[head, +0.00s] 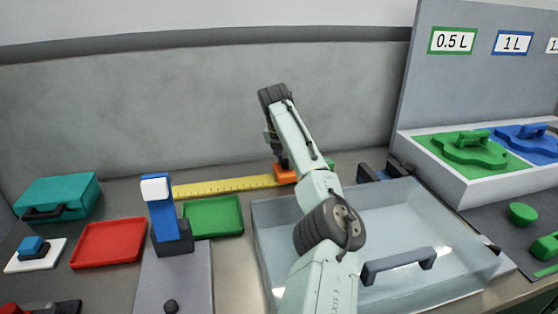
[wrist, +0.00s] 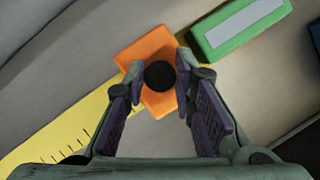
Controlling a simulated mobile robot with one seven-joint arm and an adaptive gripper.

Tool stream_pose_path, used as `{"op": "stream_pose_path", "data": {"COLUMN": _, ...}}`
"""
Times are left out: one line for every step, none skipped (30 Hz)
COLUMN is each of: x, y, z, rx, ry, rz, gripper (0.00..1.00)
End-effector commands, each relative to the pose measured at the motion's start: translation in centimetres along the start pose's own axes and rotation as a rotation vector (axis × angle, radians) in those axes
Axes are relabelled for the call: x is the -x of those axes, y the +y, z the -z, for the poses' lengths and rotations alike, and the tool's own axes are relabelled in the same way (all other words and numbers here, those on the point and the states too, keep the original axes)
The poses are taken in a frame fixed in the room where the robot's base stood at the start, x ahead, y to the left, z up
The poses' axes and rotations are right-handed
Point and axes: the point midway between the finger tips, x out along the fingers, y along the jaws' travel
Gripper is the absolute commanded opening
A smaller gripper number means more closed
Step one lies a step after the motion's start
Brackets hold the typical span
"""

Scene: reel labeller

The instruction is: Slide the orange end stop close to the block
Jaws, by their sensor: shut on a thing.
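The orange end stop (head: 284,174) sits on the yellow ruler (head: 225,187) near its right end, behind the clear bin. In the wrist view the orange end stop (wrist: 150,62) has a round black knob (wrist: 160,75) on top. My gripper (wrist: 160,82) is shut on this knob, with a fingertip on each side. A green block (wrist: 240,25) with a pale grey strip on top lies just right of the end stop, a small gap away; whether it is the task's block I cannot tell. My arm covers part of this area in the head view.
A clear bin (head: 268,240) with a dark handle stands in front of the ruler. A green tray (head: 213,216), a red tray (head: 107,243) and a blue-and-black device (head: 163,212) stand to the left. A grey wall rises close behind. A white box with lidded compartments is at right.

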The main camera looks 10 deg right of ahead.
Motion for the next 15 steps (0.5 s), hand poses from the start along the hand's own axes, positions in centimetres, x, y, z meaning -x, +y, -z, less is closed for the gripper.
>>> {"op": "stream_pose_path", "data": {"x": -0.02, "y": -0.11, "z": -0.11, "rx": -0.002, "ry": 0.0, "rz": -0.002, "gripper": 0.0}}
{"op": "stream_pose_path", "data": {"x": -0.04, "y": -0.18, "z": -0.16, "rx": -0.002, "ry": 0.0, "rz": -0.002, "gripper": 0.0}}
{"op": "stream_pose_path", "data": {"x": -0.05, "y": -0.25, "z": -0.21, "rx": -0.001, "ry": 0.0, "rz": -0.002, "gripper": 0.0}}
{"op": "stream_pose_path", "data": {"x": -0.07, "y": -0.29, "z": -0.24, "rx": -0.001, "ry": 0.0, "rz": -0.002, "gripper": 0.0}}
{"op": "stream_pose_path", "data": {"x": -0.07, "y": -0.31, "z": -0.26, "rx": -0.001, "ry": 0.0, "rz": -0.002, "gripper": 0.0}}
{"op": "stream_pose_path", "data": {"x": -0.08, "y": -0.34, "z": -0.29, "rx": -0.001, "ry": -0.001, "rz": -0.002, "gripper": 0.0}}
{"op": "stream_pose_path", "data": {"x": -0.08, "y": -0.34, "z": -0.29, "rx": -0.001, "ry": -0.001, "rz": -0.002, "gripper": 0.0}}
{"op": "stream_pose_path", "data": {"x": -0.08, "y": -0.34, "z": -0.3, "rx": -0.001, "ry": -0.001, "rz": -0.002, "gripper": 0.0}}
{"op": "stream_pose_path", "data": {"x": -0.07, "y": -0.34, "z": -0.3, "rx": -0.001, "ry": -0.001, "rz": -0.002, "gripper": 0.0}}
{"op": "stream_pose_path", "data": {"x": -0.07, "y": -0.34, "z": -0.31, "rx": -0.001, "ry": -0.001, "rz": -0.002, "gripper": 0.0}}
{"op": "stream_pose_path", "data": {"x": -0.07, "y": -0.33, "z": -0.31, "rx": -0.001, "ry": -0.001, "rz": -0.003, "gripper": 0.0}}
{"op": "stream_pose_path", "data": {"x": -0.06, "y": -0.32, "z": -0.31, "rx": -0.001, "ry": -0.002, "rz": -0.003, "gripper": 0.0}}
{"op": "stream_pose_path", "data": {"x": -0.06, "y": -0.32, "z": -0.31, "rx": -0.001, "ry": -0.002, "rz": -0.003, "gripper": 0.0}}
{"op": "stream_pose_path", "data": {"x": -0.06, "y": -0.31, "z": -0.31, "rx": -0.001, "ry": -0.002, "rz": -0.003, "gripper": 0.0}}
{"op": "stream_pose_path", "data": {"x": -0.05, "y": -0.31, "z": -0.31, "rx": -0.001, "ry": -0.002, "rz": -0.003, "gripper": 0.25}}
